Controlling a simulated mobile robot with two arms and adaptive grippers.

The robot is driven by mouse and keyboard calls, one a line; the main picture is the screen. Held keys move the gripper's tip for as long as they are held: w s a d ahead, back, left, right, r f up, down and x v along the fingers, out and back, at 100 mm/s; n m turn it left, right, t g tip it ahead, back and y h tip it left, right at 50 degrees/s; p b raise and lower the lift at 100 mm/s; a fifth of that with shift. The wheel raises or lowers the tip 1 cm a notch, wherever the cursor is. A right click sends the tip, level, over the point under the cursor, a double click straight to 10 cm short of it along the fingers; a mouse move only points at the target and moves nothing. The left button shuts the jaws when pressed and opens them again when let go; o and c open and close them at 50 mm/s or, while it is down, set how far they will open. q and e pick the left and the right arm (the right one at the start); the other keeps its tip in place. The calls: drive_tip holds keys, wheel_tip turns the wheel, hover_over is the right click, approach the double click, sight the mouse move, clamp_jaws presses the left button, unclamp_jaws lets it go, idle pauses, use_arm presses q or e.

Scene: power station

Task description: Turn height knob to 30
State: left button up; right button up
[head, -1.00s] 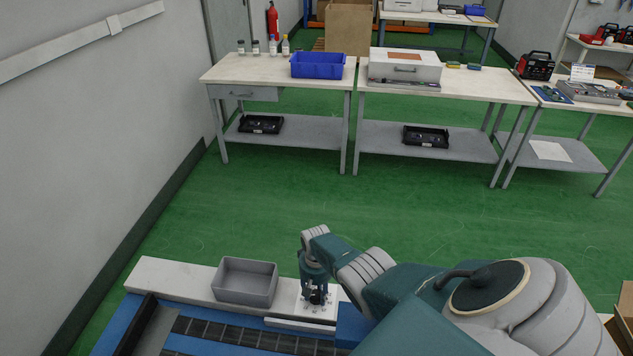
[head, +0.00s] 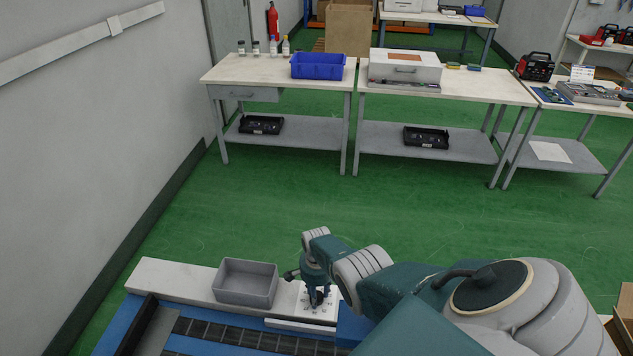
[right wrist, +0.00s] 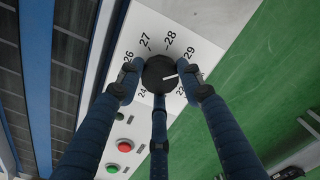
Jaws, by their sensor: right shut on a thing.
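The black round height knob (right wrist: 159,73) sits on a white dial plate (right wrist: 150,25) with printed numbers; 26, 27, 28 and 29 are readable. Its white pointer line points right, below the 29, towards a finger that hides part of the scale there. My right gripper (right wrist: 160,82) reaches down with its three blue fingers around the knob and is shut on it. In the head view, my right gripper (head: 316,292) is over the white plate (head: 328,310), and its fingers mostly hide the knob. My left gripper is not in view.
A grey open bin (head: 245,283) stands just left of the dial plate. A red button (right wrist: 125,145) and a green button (right wrist: 112,168) are close to the fingers on the panel. A dark roller conveyor (head: 235,335) runs in front. Green floor lies beyond.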

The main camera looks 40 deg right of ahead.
drive_tip(key=shift+w+d+r+m, duration=0.15)
drive_tip(key=shift+d+m, duration=0.05)
drive_tip(key=shift+m, duration=0.95)
drive_tip(key=shift+w+d+r+m, duration=0.1)
drive_tip(key=shift+w+d+m, duration=0.1)
drive_tip(key=shift+m, duration=0.95)
drive_tip(key=shift+s, duration=0.1)
drive_tip(key=o, duration=1.1)
drive_tip(key=shift+o, duration=0.2)
drive_tip(key=shift+s+f, duration=0.15)
drive_tip(key=shift+s, duration=0.05)
drive_tip(key=shift+a, duration=0.15)
